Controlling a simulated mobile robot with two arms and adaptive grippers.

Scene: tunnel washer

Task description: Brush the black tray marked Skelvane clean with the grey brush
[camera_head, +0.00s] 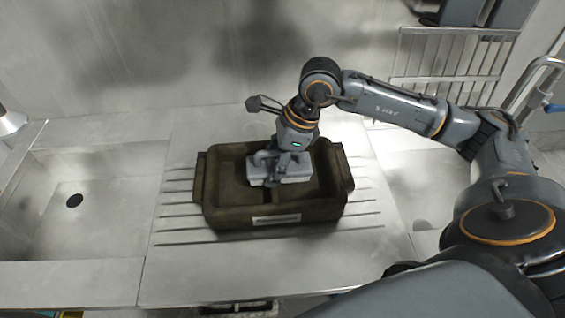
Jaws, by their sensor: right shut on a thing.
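The dark tray (225,212) sits on the ridged steel drainboard in the middle of the view. It looks brownish black, with a pale label (277,219) on its front wall, too small to read. My right gripper (281,168) reaches down into the tray from the right. It is shut on the grey brush (292,178), a light grey block held low inside the tray. I cannot tell whether the brush touches the tray's floor. The gripper and brush hide part of the tray's inside. My left gripper is not in view.
A steel sink basin (75,225) with a dark drain is at the left. Another basin (425,238) shows partly behind my right arm. A wire rack (450,62) stands at the back right. The drainboard (185,270) is bare around the tray.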

